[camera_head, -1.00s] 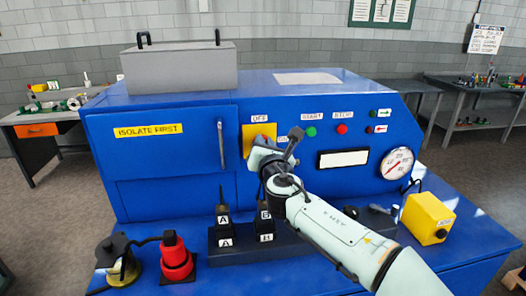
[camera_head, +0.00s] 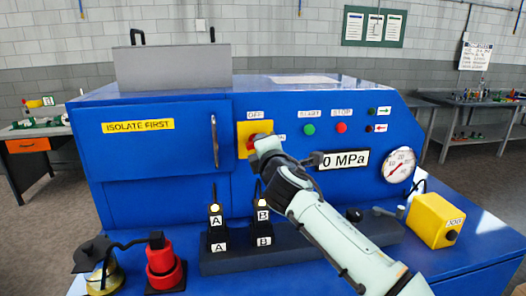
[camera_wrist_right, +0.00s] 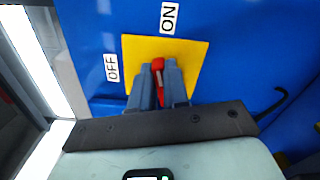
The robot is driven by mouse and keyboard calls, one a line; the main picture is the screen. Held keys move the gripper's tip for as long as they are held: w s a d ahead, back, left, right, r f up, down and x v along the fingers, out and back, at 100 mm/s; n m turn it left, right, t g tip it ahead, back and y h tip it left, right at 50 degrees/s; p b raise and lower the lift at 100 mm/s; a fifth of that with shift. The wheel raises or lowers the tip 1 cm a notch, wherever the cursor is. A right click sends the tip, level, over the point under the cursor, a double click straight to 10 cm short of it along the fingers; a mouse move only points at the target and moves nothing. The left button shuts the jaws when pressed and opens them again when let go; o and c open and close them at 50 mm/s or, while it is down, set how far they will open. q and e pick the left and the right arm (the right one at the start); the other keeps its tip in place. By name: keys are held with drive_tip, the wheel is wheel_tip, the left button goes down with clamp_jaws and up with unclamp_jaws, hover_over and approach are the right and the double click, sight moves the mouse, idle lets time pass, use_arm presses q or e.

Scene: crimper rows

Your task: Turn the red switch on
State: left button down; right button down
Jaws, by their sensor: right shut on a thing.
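The red switch (camera_wrist_right: 158,64) sits on a yellow plate (camera_wrist_right: 190,53) on the front of the blue machine (camera_head: 160,165). In the head view the plate (camera_head: 241,128) has an OFF label above it and a partly hidden ON label to its right. My right gripper (camera_wrist_right: 159,78) is shut on the switch handle, one finger on each side. In the wrist view the handle lies lengthwise toward the ON label (camera_wrist_right: 169,17). In the head view my right gripper (camera_head: 258,143) covers most of the switch. My left gripper is out of view.
A display (camera_head: 343,160) reads 0 MPa. Green START (camera_head: 309,129) and red STOP (camera_head: 341,128) buttons and a gauge (camera_head: 399,165) are to the right. Posts lettered A (camera_head: 216,222) and B (camera_head: 263,217), a red plug-like part (camera_head: 164,264) and a yellow box (camera_head: 435,220) stand in front.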

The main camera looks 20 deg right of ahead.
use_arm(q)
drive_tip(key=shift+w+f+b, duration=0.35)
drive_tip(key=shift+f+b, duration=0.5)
use_arm(e)
drive_tip(key=shift+f+m, duration=0.2)
drive_tip(key=shift+m, duration=1.4)
drive_tip(key=c, duration=1.1)
unclamp_jaws()
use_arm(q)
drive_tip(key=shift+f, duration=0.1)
use_arm(e)
drive_tip(key=shift+s, duration=0.15)
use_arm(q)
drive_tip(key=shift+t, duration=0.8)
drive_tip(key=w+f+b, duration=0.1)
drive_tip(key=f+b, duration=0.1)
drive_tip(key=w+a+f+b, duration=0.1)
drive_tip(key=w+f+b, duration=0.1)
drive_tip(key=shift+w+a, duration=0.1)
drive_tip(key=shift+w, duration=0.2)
use_arm(e)
drive_tip(key=v, duration=1.3)
drive_tip(key=shift+s, duration=0.1)
